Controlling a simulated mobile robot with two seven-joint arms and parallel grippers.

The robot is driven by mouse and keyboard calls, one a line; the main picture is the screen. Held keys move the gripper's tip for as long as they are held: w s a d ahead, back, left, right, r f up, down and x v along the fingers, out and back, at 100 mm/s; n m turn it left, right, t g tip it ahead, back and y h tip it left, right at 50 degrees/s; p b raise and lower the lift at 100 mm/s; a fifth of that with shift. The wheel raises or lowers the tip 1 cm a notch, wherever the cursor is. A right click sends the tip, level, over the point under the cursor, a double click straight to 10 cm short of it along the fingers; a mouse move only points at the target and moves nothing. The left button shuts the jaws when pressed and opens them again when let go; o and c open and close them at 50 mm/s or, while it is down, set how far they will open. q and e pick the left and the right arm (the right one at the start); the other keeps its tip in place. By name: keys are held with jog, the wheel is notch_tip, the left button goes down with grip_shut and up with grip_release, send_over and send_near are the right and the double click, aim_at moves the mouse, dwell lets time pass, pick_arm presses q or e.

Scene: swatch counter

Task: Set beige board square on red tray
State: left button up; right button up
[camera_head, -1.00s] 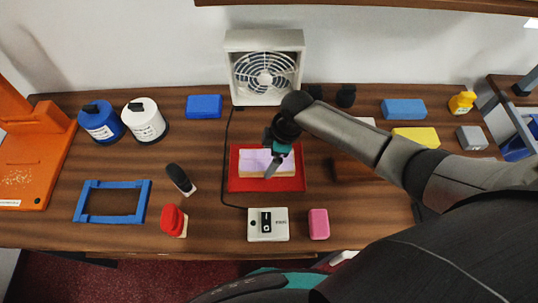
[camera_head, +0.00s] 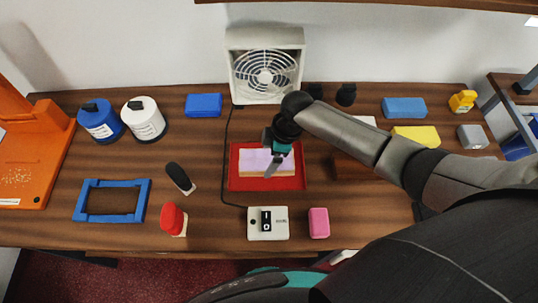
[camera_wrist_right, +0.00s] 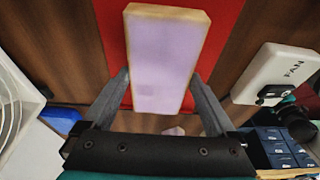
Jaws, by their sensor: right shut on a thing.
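The board (camera_head: 254,161) has a pale lilac top and beige edges. It lies over the red tray (camera_head: 238,184), inside its outline, with its long side running left to right in the head view. My right gripper (camera_head: 273,165) comes down on it from above and is shut on it. In the right wrist view the board (camera_wrist_right: 166,60) sits between the two fingers, with red tray surface (camera_wrist_right: 222,20) around it. I cannot tell whether its underside touches the tray. My left gripper is not in view.
A fan (camera_head: 266,68) stands behind the tray, its cord running along the tray's left. A white switch box (camera_head: 268,231) and a pink block (camera_head: 318,223) are in front. A blue frame (camera_head: 112,202) lies left. A brown block (camera_head: 352,168) is close on the right, partly behind my arm.

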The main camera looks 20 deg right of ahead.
jog(key=o, duration=1.2)
jog(key=p+v, duration=0.2)
jog(key=v, duration=1.3)
jog(key=shift+w+r, duration=0.1)
